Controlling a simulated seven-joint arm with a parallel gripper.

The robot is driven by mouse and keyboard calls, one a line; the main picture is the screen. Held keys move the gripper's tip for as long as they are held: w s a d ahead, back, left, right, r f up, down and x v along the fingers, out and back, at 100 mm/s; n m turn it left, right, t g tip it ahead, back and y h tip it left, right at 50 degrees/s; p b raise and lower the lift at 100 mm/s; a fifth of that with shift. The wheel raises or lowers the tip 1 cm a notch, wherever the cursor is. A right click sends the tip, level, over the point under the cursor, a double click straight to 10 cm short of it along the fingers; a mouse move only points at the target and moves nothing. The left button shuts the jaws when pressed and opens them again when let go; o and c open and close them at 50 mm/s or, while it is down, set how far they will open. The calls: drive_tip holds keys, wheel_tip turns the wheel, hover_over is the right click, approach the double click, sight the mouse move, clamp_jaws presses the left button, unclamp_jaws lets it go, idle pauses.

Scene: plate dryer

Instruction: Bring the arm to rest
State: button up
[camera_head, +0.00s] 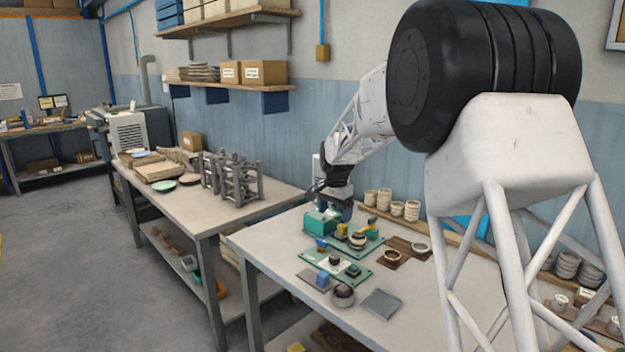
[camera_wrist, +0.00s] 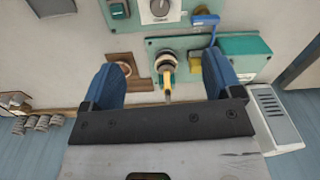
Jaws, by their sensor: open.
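My gripper (camera_head: 338,204) is above the right-hand table, over the back of the green boards, at the end of my lattice-link arm. In the wrist view my gripper (camera_wrist: 162,70) shows two blue fingers spread wide apart with nothing held between them. A round dark-and-pale knob part (camera_wrist: 166,65) and a yellow piece (camera_wrist: 167,82) on a green board (camera_wrist: 190,44) appear in the gap between the fingers, beyond them. I cannot tell the exact height of the fingertips above the board. A grey rack (camera_head: 232,178) stands on the left table (camera_head: 222,208), away from my gripper.
A teal box (camera_head: 320,223) is close to my gripper. Pale stacked cups (camera_head: 398,208) stand by the wall. A dark round pot (camera_head: 343,295) and a grey plate (camera_head: 381,304) are near the table's front. A plate (camera_head: 190,179) lies left of the rack. Loaded shelves (camera_head: 225,86) hang behind.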

drive_tip(key=s+d+r+n, duration=0.1)
drive_tip(key=s+d+r, duration=0.2)
drive_tip(key=s, duration=0.7)
drive_tip(key=s+d+r+n+t, duration=0.15)
drive_tip(key=s+r, duration=0.25)
drive_tip(key=s, duration=0.6)
drive_tip(key=s+d+r+n, duration=0.2)
drive_tip(key=s+d+r, duration=0.15)
drive_tip(key=s, duration=0.65)
drive_tip(key=s+d+f+n, duration=0.1)
drive_tip(key=s+f, duration=0.2)
drive_tip(key=s, duration=1.1)
drive_tip(key=s+d+f+n, duration=0.2)
drive_tip(key=s+f, duration=0.1)
drive_tip(key=s, duration=1)
drive_tip(key=shift+s+d+f+t, duration=0.25)
drive_tip(key=shift+s+f+t, duration=0.05)
drive_tip(key=shift+s+t, duration=0.1)
